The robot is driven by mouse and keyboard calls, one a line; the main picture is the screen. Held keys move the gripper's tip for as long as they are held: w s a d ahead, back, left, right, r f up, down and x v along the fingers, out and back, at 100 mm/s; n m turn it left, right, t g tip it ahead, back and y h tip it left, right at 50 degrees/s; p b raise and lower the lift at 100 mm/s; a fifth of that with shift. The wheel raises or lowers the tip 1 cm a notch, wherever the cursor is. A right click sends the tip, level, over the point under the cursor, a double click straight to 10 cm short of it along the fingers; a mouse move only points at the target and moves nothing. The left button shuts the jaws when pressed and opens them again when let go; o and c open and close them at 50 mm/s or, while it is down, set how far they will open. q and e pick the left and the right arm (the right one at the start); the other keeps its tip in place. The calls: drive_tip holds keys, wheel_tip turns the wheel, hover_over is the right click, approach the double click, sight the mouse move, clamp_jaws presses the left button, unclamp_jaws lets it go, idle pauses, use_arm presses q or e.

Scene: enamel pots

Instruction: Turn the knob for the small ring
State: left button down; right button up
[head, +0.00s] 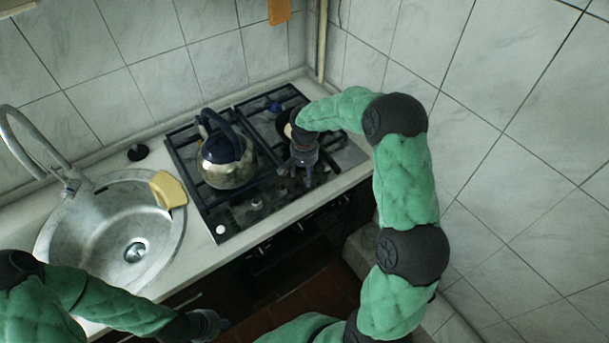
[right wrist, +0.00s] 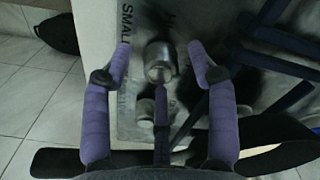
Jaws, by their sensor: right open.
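In the right wrist view a round metal knob (right wrist: 160,60) stands on the stove panel (right wrist: 100,15). Lettering beginning "SMALL" runs beside it, partly hidden by a finger. My right gripper (right wrist: 159,52) is open, with its purple fingers on either side of the knob and a visible gap to each; I cannot tell whether the third finger touches it. A second metal knob (right wrist: 146,110) lies nearer the palm. In the head view my right gripper (head: 298,166) is over the front right of the gas stove (head: 215,212) and hides the knob. My left gripper (head: 207,325) is low, in front of the counter, its fingers unclear.
A metal kettle (head: 226,162) with a dark handle stands on the stove's left side. A round sink (head: 70,245) with a yellow sponge (head: 168,190) is to the left. Tiled wall (head: 520,150) closes off the right side. Dark grate bars (right wrist: 285,110) lie right of the knob.

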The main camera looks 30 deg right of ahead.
drive_tip(key=shift+f, duration=0.45)
